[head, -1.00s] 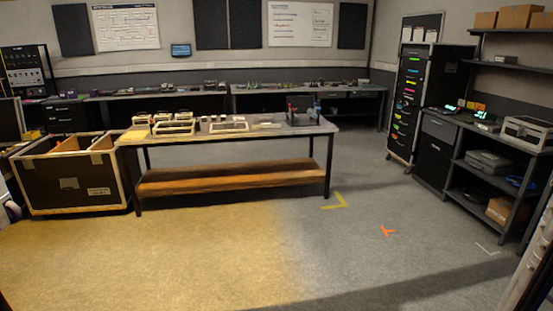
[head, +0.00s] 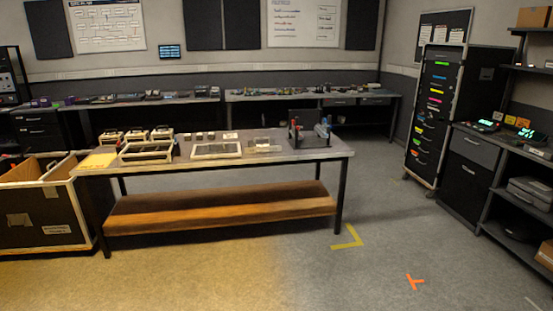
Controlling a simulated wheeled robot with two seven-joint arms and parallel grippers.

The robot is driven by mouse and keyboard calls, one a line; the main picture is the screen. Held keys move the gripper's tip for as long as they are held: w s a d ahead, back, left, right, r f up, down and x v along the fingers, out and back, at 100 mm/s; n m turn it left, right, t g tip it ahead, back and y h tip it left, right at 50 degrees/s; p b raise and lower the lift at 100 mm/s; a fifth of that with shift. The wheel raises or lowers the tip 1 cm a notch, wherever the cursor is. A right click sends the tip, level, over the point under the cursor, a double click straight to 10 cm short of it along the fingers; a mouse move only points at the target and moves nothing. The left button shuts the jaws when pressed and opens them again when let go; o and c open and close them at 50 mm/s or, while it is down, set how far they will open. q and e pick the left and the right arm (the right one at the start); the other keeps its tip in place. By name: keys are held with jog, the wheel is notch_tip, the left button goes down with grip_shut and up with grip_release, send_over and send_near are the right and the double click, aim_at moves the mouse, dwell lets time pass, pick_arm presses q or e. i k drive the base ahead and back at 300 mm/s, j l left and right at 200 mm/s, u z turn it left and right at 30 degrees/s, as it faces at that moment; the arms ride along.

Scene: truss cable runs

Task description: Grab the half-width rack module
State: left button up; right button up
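Neither of my grippers is in view. I cannot tell for sure which thing is the half-width rack module. A work table (head: 315,157) stands ahead, and its top holds several small units too small to identify. Pale-edged boxy units (head: 136,135) sit at its back left. A larger cream-framed unit (head: 148,152) and a flat cream-framed panel (head: 215,151) lie in front of them. Small blocks (head: 199,136) sit at the back middle. A dark stand (head: 297,131) with red and blue parts is at the right end.
An open road case (head: 35,221) stands left of the table. A wooden lower shelf (head: 220,208) spans its legs. A tall rack (head: 436,110) and a shelf unit (head: 467,175) stand at right. The floor (head: 230,280) in front is clear, with yellow (head: 350,240) and orange tape marks (head: 415,282).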

aim_at(268, 145)
jog(key=i, duration=3.7)
